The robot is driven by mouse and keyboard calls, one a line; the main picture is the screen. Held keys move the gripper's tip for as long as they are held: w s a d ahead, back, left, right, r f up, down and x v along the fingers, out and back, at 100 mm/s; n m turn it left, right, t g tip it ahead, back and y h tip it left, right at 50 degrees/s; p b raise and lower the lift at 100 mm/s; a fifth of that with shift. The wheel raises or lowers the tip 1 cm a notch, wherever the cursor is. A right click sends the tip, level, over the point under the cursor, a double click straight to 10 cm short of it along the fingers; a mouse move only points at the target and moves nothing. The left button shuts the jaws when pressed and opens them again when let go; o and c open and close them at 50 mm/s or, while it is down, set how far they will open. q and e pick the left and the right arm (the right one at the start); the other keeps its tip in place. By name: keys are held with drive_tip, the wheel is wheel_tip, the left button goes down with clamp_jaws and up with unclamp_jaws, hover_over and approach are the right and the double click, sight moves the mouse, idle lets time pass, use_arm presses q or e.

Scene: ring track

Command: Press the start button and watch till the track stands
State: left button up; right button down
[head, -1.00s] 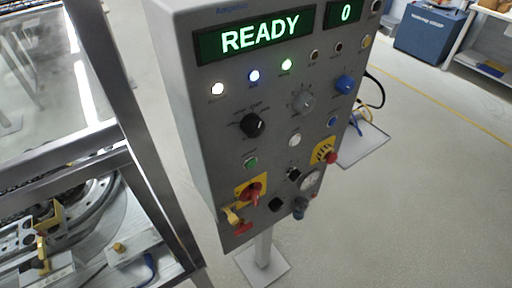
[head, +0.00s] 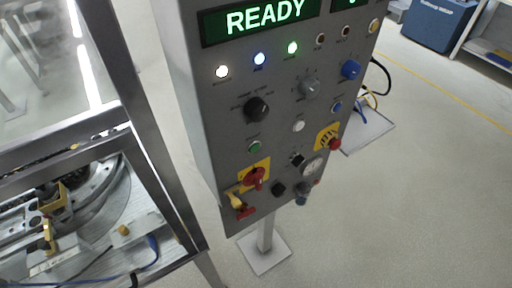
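The grey control panel (head: 225,120) stands on a post in the middle of the head view. Its display (head: 264,17) reads READY in green letters; a second display at the top right is cut by the frame edge. White, blue and green lamps are lit below it. A green button (head: 254,147) sits at the lower left of the panel, under a black rotary knob (head: 256,108). A white button (head: 298,125) is to its right. The ring track (head: 85,205) shows partly behind the frame at the lower left. Neither gripper is in view.
A metal frame (head: 140,130) encloses the track on the left. A red rotary switch (head: 254,178) and a red emergency stop (head: 334,143) are on yellow plates on the panel. A blue cabinet (head: 437,25) stands at the back right. The floor at right is clear.

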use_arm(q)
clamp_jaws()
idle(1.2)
